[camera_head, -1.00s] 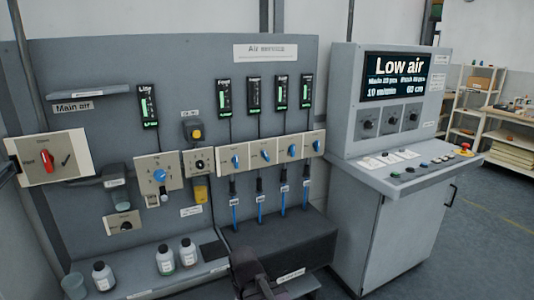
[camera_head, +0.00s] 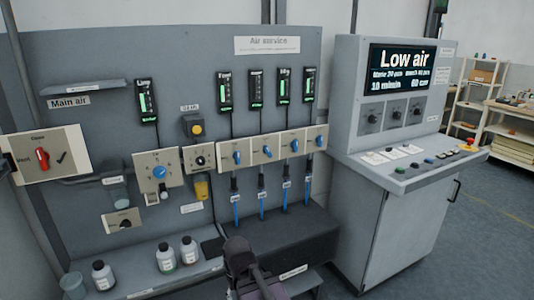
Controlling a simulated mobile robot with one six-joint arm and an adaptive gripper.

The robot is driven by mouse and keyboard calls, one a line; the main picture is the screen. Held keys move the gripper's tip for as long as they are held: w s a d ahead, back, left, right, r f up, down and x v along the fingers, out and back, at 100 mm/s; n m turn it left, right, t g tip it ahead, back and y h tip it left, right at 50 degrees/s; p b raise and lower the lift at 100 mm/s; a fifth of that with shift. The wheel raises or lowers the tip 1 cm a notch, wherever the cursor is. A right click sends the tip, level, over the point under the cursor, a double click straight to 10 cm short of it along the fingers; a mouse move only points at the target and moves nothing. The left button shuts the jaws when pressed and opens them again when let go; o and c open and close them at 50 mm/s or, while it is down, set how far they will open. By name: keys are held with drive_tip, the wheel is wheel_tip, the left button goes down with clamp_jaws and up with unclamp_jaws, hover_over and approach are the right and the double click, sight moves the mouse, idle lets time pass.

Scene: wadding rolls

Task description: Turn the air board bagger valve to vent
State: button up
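The grey Air service board (camera_head: 285,97) fills the left and middle of the head view. A row of valve plates with blue knobs (camera_head: 237,157), (camera_head: 266,152), (camera_head: 294,145), (camera_head: 319,141) runs across its right half. Each knob sits below a black gauge with green bars. The small labels are too blurred for me to tell which valve is the bagger's. The knobs look roughly upright. A dark part of my arm (camera_head: 240,262) shows at the bottom centre, in front of the board's ledge and apart from the knobs. I cannot make out fingers on it.
A red-handled main air valve (camera_head: 42,158) is at the far left. A regulator with a blue knob (camera_head: 159,172) is left of the row. White bottles (camera_head: 165,257) stand on the lower ledge. A console (camera_head: 400,100) reading "Low air" stands right. Floor is clear beyond it.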

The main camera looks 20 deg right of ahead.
drive_tip(key=w+d+r+m+t+y+p, duration=0.1)
drive_tip(key=w+r+m+t+y, duration=0.1)
drive_tip(key=w+r+m, duration=0.3)
drive_tip(key=w+d+r+m+t+y+p, duration=0.1)
drive_tip(key=w+m+t+y, duration=0.15)
drive_tip(key=w, duration=0.45)
drive_tip(key=m+t+h+p, duration=0.4)
drive_tip(key=m+t, duration=0.9)
drive_tip(key=m, duration=1)
approach(269, 153)
drive_tip(key=s, duration=0.3)
drive_tip(key=shift+d, duration=0.1)
drive_tip(key=w, duration=1.3)
drive_tip(key=shift+w+a, duration=0.3)
drive_tip(key=shift+w, duration=0.1)
